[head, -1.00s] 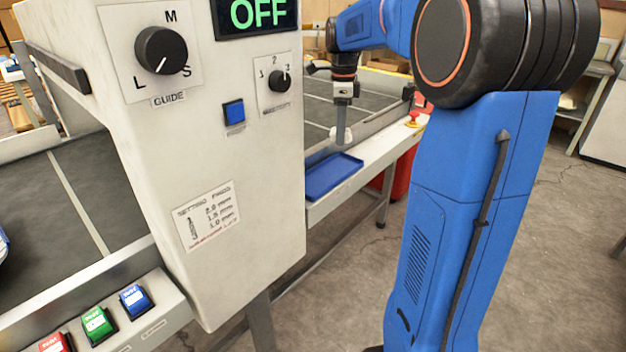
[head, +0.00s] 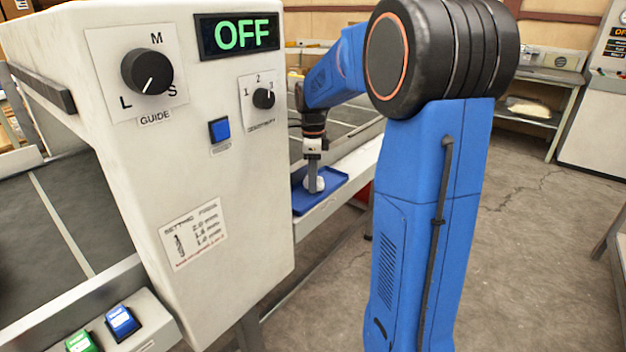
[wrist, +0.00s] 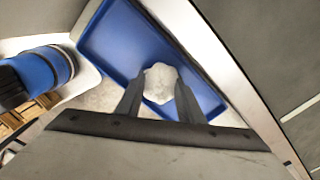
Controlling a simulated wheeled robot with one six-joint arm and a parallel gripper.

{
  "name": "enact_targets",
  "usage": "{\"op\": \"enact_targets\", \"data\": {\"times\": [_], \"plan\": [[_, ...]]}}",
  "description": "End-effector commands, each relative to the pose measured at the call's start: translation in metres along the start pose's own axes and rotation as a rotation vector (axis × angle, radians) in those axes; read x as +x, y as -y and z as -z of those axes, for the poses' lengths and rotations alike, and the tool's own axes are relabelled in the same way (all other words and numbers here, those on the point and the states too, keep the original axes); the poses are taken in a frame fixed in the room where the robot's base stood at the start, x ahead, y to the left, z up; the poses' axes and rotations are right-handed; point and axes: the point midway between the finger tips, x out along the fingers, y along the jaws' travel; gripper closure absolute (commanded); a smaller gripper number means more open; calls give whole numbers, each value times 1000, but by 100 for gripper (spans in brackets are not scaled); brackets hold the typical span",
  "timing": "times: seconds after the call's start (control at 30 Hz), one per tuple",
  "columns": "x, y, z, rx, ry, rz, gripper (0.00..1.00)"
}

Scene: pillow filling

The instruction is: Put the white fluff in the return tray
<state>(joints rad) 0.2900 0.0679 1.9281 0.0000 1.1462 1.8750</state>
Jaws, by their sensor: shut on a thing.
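The white fluff (wrist: 159,82) is a small rounded clump between my gripper's two dark fingers in the wrist view. It also shows in the head view (head: 318,184) at the fingertips. My gripper (wrist: 158,92) is shut on it and points down over the blue return tray (wrist: 112,42). In the head view my gripper (head: 313,186) is low over the tray (head: 335,181), which lies on the pale ledge beside the conveyor. I cannot tell whether the fluff touches the tray floor.
A white machine housing (head: 190,250) with a green OFF display (head: 240,34) stands left of the tray. The dark conveyor belt (head: 345,115) runs behind the tray. Blue (head: 122,321) and green (head: 80,343) buttons are at the lower left. The floor at right is open.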

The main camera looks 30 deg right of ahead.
Motion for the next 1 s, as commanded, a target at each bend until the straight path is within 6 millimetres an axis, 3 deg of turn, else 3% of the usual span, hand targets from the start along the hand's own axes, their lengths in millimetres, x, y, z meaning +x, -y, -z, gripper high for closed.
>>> {"op": "enact_targets", "data": {"times": [0.3,0.33,0.4,0.77,1.0], "plan": [[3,0,0,0,0,0,86],[2,0,0,0,0,0,59],[2,0,0,0,0,0,47],[-2,0,0,0,1,2,47],[-36,1,0,0,1,4,47]]}}
